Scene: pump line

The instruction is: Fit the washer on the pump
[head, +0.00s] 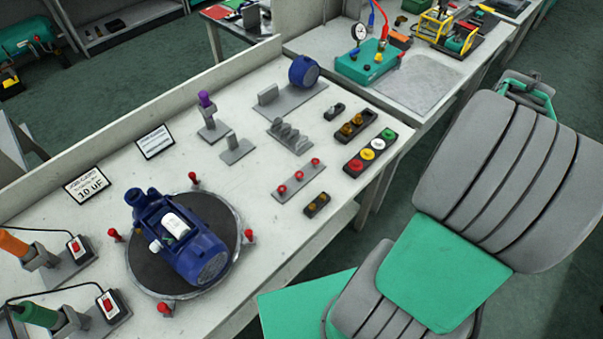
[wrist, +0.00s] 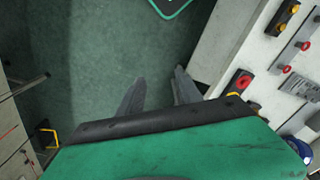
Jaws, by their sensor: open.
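The blue pump (head: 185,235), with a white cylinder on its top, stands on a dark round plate (head: 140,262) at the left of the bench. I cannot single out the washer for certain. A grey rack (head: 290,136) holds several thin upright discs, and a black tray (head: 370,152) holds green, white, yellow and red round parts. My gripper (wrist: 160,76) is open and empty in the wrist view, its two grey fingers spread over bare green floor. It is off the bench's edge, apart from the pump and the trays. I cannot make out its fingertips in the head view.
The pale bench (head: 250,178) has bare patches between its fixtures. Red posts (head: 249,235) ring the pump plate. A grey bar with red knobs (head: 298,180) lies near the front edge. A purple-topped part (head: 206,100) stands behind. Orange-handled (head: 14,243) and green-handled (head: 35,313) tools are left.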

